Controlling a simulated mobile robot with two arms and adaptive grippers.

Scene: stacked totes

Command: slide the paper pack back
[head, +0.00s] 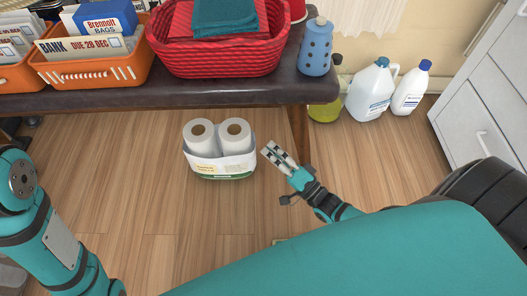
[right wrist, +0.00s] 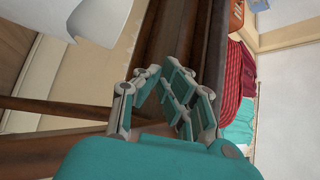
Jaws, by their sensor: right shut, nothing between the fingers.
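The paper pack (head: 221,167), two white rolls side by side in a printed wrapper, stands upright on the wooden floor just in front of the bench. My right gripper (head: 268,151) is shut and empty, low to the right of the pack, its fingertips pointing toward it with a small gap. In the right wrist view the closed fingers (right wrist: 165,75) hold nothing. A white curved shape at that view's upper left is cut off; I cannot tell whether it is the pack. My left arm enters at the left of the head view, but its gripper is out of frame.
The dark bench (head: 120,98) spans the back, with a wooden leg (head: 299,133) right of the pack. It carries a red basket (head: 220,58), an orange crate (head: 95,72) and a blue canister (head: 317,45). Bottles (head: 370,92) stand at the right. Floor left of the pack is clear.

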